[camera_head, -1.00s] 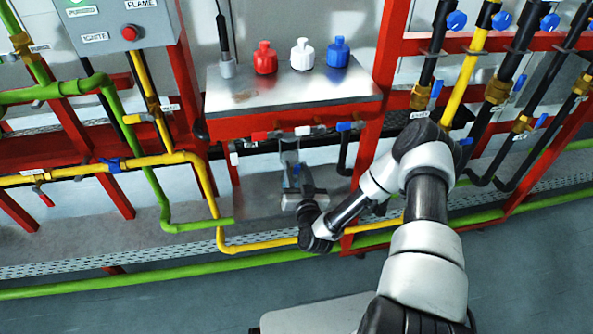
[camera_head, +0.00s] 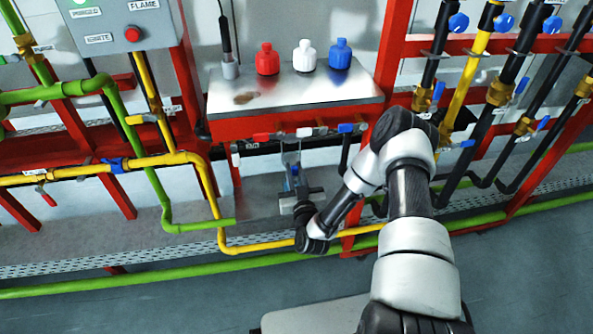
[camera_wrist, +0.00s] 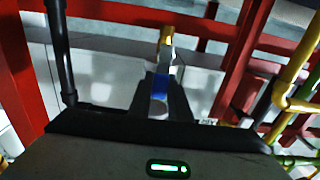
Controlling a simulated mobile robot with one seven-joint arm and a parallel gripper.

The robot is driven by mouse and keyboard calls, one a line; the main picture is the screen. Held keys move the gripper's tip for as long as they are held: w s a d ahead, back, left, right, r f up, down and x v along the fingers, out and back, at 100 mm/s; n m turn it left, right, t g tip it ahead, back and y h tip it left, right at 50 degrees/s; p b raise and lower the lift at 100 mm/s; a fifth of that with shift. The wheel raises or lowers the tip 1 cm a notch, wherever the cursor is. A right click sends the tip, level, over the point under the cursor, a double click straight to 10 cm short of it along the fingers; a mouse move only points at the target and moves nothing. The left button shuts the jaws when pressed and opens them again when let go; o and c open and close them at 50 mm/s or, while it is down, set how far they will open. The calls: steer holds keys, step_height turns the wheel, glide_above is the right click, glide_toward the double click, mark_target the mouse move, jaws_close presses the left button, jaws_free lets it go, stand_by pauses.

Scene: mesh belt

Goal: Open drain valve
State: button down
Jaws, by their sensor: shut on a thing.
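My gripper (camera_head: 291,178) reaches in under the metal tray (camera_head: 300,92), low inside the red frame. In the wrist view my gripper (camera_wrist: 160,95) is shut on a blue part (camera_wrist: 166,83), which seems to be the drain valve's handle. A pale upright piece with a brass-coloured end (camera_wrist: 166,35) rises beyond the fingers. How far the handle is turned is hard to tell. Under the tray's front edge sit a red handle (camera_head: 262,137), a white handle (camera_head: 304,132) and a blue handle (camera_head: 346,128), all apart from my gripper.
A red bottle (camera_head: 267,60), a white bottle (camera_head: 304,56) and a blue bottle (camera_head: 340,55) stand on the tray, with a brown patch (camera_head: 245,98). A yellow pipe (camera_head: 255,243) runs low near my wrist. A red post (camera_head: 392,60) stands close to my arm.

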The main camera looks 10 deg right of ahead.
steer(key=c, duration=1.6)
jaws_free()
steer(key=shift+c, duration=0.2)
steer(key=shift+s, duration=0.15)
steer(key=s+p, duration=0.2)
steer(key=s, duration=1.5)
steer(key=shift+s, duration=0.1)
